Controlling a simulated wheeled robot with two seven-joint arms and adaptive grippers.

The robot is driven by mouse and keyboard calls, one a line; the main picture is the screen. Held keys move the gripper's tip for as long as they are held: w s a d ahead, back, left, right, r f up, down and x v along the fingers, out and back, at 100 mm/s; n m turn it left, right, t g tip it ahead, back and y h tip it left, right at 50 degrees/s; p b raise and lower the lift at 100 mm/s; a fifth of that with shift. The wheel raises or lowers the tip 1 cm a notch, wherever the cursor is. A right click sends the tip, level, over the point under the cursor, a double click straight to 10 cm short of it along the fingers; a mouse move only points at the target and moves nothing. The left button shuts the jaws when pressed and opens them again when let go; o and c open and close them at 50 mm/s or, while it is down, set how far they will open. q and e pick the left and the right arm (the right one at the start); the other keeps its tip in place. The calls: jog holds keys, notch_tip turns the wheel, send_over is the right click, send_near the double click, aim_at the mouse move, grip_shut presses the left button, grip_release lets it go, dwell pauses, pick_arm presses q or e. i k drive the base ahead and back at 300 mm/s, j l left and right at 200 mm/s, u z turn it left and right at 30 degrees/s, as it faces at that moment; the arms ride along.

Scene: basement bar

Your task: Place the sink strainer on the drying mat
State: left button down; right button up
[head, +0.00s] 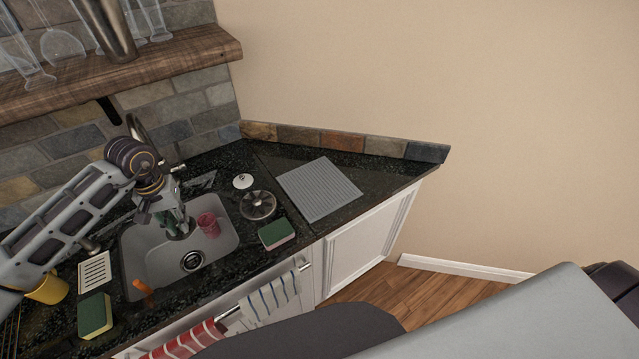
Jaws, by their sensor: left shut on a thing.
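My left gripper (175,222) is over the back of the sink basin, pointing down. It is shut on a small, dark, round thing (178,236) that looks like the sink strainer, mostly hidden by the fingers. The drying mat (318,188) is a grey ribbed rectangle lying flat on the black counter, right of the sink and apart from the gripper. Its visible surface is bare. My right gripper is out of view.
A pink cup (208,224) stands in the sink (158,274) beside the gripper. A dark round metal piece (258,205), a white round piece (242,181) and a sponge (277,234) lie between sink and mat. The faucet (136,128) rises behind my left arm.

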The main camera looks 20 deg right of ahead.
aim_at(316, 202)
jog(key=k+l+u, duration=0.1)
jog(key=l, duration=0.3)
jog(key=l+u, duration=0.15)
jog(key=l, duration=0.7)
jog(key=k+l+u, duration=0.1)
jog(key=l, duration=0.75)
jog(key=k+l+u, duration=0.1)
jog(key=l, duration=0.25)
jog(key=k+l, duration=0.25)
jog(key=k+l+u, duration=0.15)
jog(key=l, duration=0.25)
